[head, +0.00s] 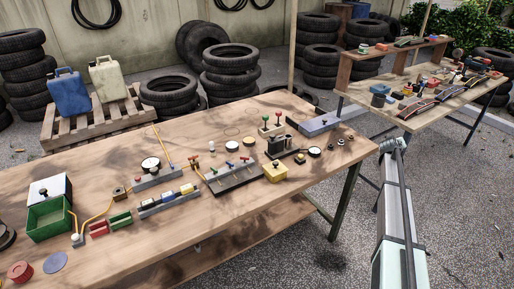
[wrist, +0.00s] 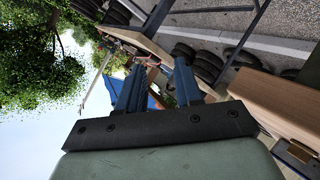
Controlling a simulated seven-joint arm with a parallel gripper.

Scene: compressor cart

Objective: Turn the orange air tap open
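I cannot pick out the orange air tap for certain at this size. In the head view my arm is at the right, off the near table's right end, well away from the manifold.
The near table (head: 120,255) also bears a yellow box (head: 275,171), a green bin (head: 49,218) and a grey block (head: 319,124). A cluttered second table (head: 408,121) stands at the back right. Tyre stacks (head: 230,72) stand behind. Open gravel lies right of the near table.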

